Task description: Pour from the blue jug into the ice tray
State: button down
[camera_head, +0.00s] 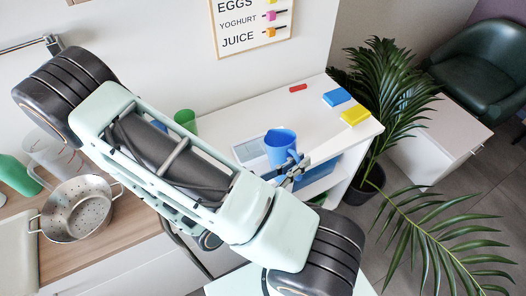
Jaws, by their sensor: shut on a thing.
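The blue jug (281,140) is above the white worktop, near its front edge, and looks roughly upright. My gripper (293,169) is shut on the jug at its lower right side, by the handle. A pale, flat, rectangular item that looks like the ice tray (246,151) lies on the worktop just left of the jug. The jug hides part of its right end, and my arm covers the area to its left. I cannot see inside the jug or the tray clearly.
On the white worktop (300,116) are a green cup (186,118), a red block (298,88), a blue block (337,97) and a yellow block (355,115). A metal colander (78,209) stands on the wooden counter at left. A leafy plant (385,80) stands right of the worktop.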

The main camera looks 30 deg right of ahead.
notch_tip(320, 180, down, 4)
jog(key=s+m+b, duration=0.2)
jog(key=m+b, duration=0.1)
jog(key=m, duration=0.1)
jog(key=shift+h, duration=0.4)
jog(key=r+p, duration=0.4)
jog(key=shift+s+d+r, duration=0.1)
jog(key=shift+s+r, duration=0.1)
jog(key=shift+r, duration=0.05)
